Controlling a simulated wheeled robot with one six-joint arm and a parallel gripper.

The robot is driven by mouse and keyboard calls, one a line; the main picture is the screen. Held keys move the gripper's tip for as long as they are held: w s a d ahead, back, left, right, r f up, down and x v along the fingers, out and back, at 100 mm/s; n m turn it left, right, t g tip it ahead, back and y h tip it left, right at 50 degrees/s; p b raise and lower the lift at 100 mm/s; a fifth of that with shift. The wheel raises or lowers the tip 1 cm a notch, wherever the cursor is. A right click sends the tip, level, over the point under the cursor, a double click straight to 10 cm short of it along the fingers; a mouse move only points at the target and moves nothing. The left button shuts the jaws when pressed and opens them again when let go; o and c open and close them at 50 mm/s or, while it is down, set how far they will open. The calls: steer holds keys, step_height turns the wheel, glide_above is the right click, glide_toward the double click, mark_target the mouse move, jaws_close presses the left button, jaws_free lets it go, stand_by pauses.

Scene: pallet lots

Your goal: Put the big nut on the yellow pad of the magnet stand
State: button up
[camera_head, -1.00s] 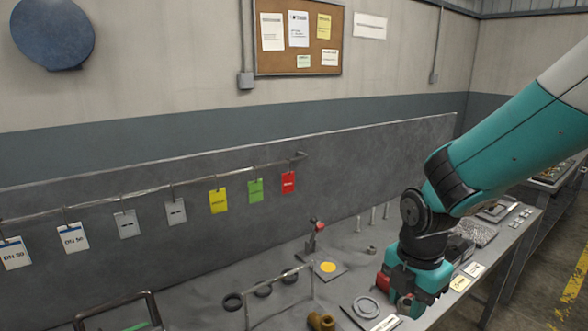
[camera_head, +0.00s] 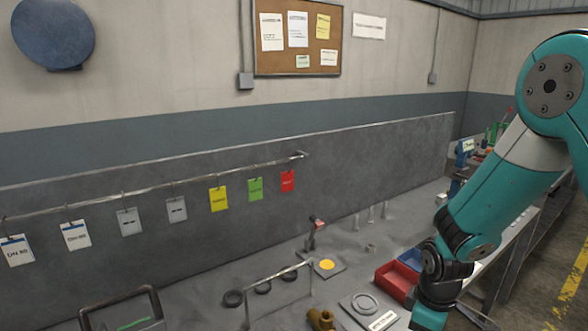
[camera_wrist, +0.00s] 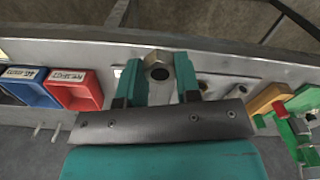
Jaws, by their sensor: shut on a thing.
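The big nut (camera_wrist: 157,63) is a grey hex nut with a dark hole, seen in the wrist view between the two teal fingers of my gripper (camera_wrist: 158,78), which is shut on it. In the head view my gripper (camera_head: 429,317) is at the lower right, with its fingertips and the nut not visible. The magnet stand (camera_head: 338,272) is a grey plate on the bench, with a red-topped post behind it. Its round yellow pad (camera_head: 326,264) is bare. My gripper is to the right of the stand and apart from it.
A red bin (camera_head: 391,286) and a blue bin (camera_head: 412,258) stand between the stand and my arm. A grey plate with a ring (camera_head: 366,304), a brass fitting (camera_head: 320,319), a wire frame (camera_head: 279,272) and upright pins (camera_head: 370,212) are near the stand.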

steer(key=s+d+f+m, duration=0.1)
steer(key=d+f+m, duration=0.3)
steer(key=f+m, duration=0.3)
steer(key=shift+s+m, duration=0.15)
steer(key=shift+m, duration=1.45)
steer(key=shift+d, duration=0.1)
